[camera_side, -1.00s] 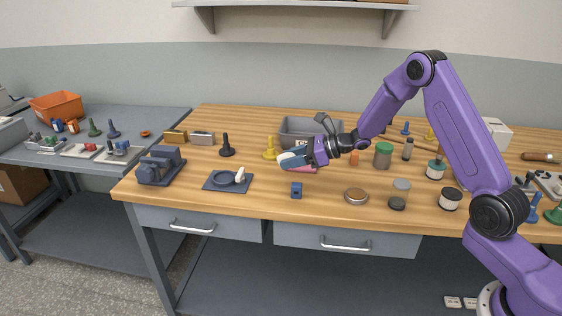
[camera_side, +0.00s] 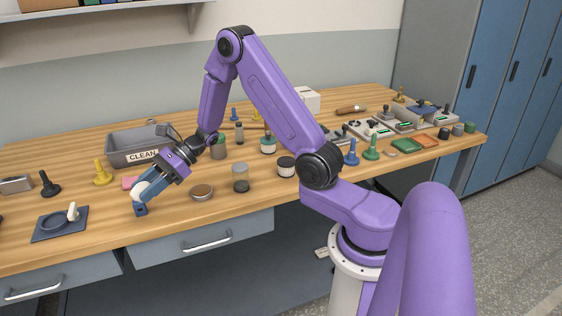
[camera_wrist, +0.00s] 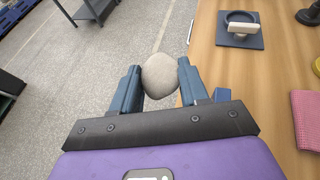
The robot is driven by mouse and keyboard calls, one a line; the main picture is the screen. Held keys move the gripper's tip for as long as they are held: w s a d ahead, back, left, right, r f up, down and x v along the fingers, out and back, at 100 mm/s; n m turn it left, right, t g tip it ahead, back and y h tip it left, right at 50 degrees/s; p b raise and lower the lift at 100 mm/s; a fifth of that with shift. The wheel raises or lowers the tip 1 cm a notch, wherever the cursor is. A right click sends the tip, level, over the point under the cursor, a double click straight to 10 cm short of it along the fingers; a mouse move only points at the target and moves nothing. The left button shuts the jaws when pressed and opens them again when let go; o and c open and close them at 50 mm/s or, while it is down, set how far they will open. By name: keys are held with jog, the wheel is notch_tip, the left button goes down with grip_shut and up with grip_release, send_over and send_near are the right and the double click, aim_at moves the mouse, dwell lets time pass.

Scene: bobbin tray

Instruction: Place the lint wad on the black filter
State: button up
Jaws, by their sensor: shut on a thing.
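The lint wad is a rounded pale grey lump (camera_wrist: 160,75) between the two blue fingers of my gripper (camera_wrist: 158,78), in the wrist view. In the side view my gripper (camera_side: 148,189) holds the white wad (camera_side: 138,191) in the air, with a small blue block (camera_side: 140,210) just below it in the picture. I cannot single out a black filter for certain. A dark plate with a round raised ring and a pale upright piece (camera_side: 62,226) lies on the bench to the left of my gripper; it also shows in the wrist view (camera_wrist: 256,42).
A pink cloth (camera_wrist: 306,112) lies near my gripper. Behind it stand a grey bin marked CLEAN (camera_side: 128,148) and a yellow peg (camera_side: 102,173). A black peg (camera_side: 48,185) is at the left.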

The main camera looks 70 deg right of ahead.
jog(key=s+d+f+n+g+h, duration=0.2)
jog(key=s+d+n+g, duration=0.2)
jog(key=s+n+g, duration=0.3)
jog(key=s+d+f+n+g+h, duration=0.1)
jog(key=s+d+n+g+h, duration=0.15)
jog(key=s+n+g, duration=0.45)
jog(key=s+d+f+n+g+h, duration=0.2)
jog(key=s+d+n+g, duration=0.2)
jog(key=s, duration=0.5)
notch_tip(320, 180, up, 7)
jog(key=n+t+h, duration=0.7)
jog(key=n+h, duration=1.1)
jog(key=n, duration=0.1)
send_over(283, 163)
jog(key=shift+d+f, duration=0.15)
jog(key=shift+f, duration=3.85)
jog(key=o, duration=0.6)
jog(key=shift+f, duration=0.1)
jog(key=o, duration=0.4)
